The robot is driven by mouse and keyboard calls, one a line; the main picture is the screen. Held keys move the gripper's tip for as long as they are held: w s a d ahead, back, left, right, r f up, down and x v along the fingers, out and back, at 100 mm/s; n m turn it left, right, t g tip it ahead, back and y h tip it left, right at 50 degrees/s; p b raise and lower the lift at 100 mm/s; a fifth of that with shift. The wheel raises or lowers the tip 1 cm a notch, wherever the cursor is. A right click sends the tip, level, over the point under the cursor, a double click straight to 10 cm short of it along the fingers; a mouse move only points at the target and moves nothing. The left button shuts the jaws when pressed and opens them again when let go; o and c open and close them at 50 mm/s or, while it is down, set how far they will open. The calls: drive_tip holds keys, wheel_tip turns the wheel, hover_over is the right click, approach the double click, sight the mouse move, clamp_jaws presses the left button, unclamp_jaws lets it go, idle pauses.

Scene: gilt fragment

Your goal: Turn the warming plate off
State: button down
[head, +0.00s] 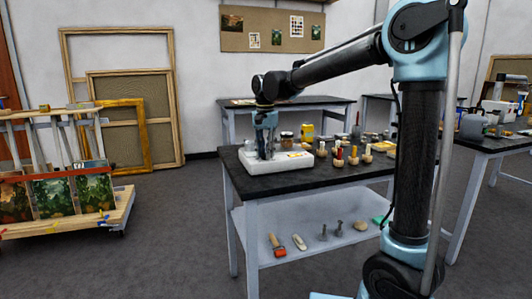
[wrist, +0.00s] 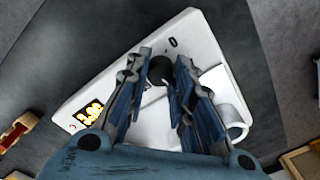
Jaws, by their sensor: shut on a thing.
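The warming plate is a white slab (head: 275,185) at the front left corner of the dark-topped table in the head view. In the wrist view the plate (wrist: 203,45) fills the middle, with a dark round knob (wrist: 160,69) and a small dark mark near it. A lit orange-yellow patch (wrist: 89,112) glows on its panel, with a small red mark beside it. My gripper (head: 265,152) points down over the plate. In the wrist view its fingers (wrist: 163,65) stand on both sides of the knob and are shut on it. The knob is hidden in the head view.
The table (head: 310,186) also bears jars, a yellow tin (head: 307,131) and several wooden-based tools right of the plate. A white roll-like thing (wrist: 232,112) shows beside my right finger. A lower shelf (head: 300,228) holds tools. A painting cart (head: 70,210) stands left; floor between is clear.

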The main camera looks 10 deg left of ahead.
drive_tip(key=n, duration=0.5)
drive_tip(key=shift+n, duration=0.3)
drive_tip(key=n, duration=1.1)
drive_tip(key=shift+n, duration=0.3)
drive_tip(key=n, duration=0.6)
drive_tip(key=shift+w, duration=0.1)
drive_tip(key=c, duration=1.3)
unclamp_jaws()
drive_tip(key=shift+c, duration=0.2)
drive_tip(key=shift+r, duration=0.1)
wheel_tip(320, 180, up, 12)
